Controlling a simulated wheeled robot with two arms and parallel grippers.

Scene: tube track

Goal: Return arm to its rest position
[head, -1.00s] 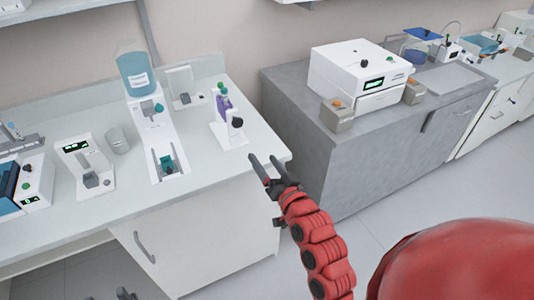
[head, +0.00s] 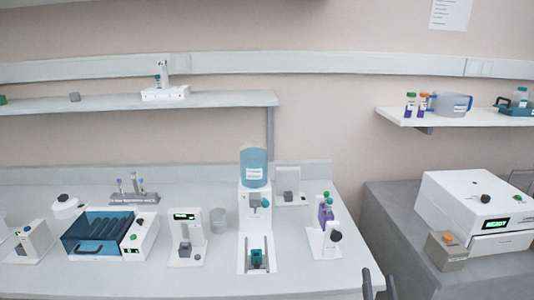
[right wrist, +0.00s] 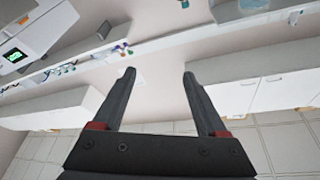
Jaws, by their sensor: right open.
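My right gripper (head: 379,285) shows only by its dark fingertips at the bottom edge of the head view, in front of the gap between the two benches. In the right wrist view the gripper (right wrist: 158,85) has its two fingers spread wide, with nothing between them. The rest of the right arm is out of the head view. My left gripper is not in view.
The white bench (head: 320,272) holds a dispenser with a blue bottle (head: 254,168), a purple-tube holder (head: 326,222) and a teal-lidded device (head: 95,232). A grey bench (head: 392,218) with a white machine (head: 478,208) stands at right. Shelves (head: 200,104) run along the wall.

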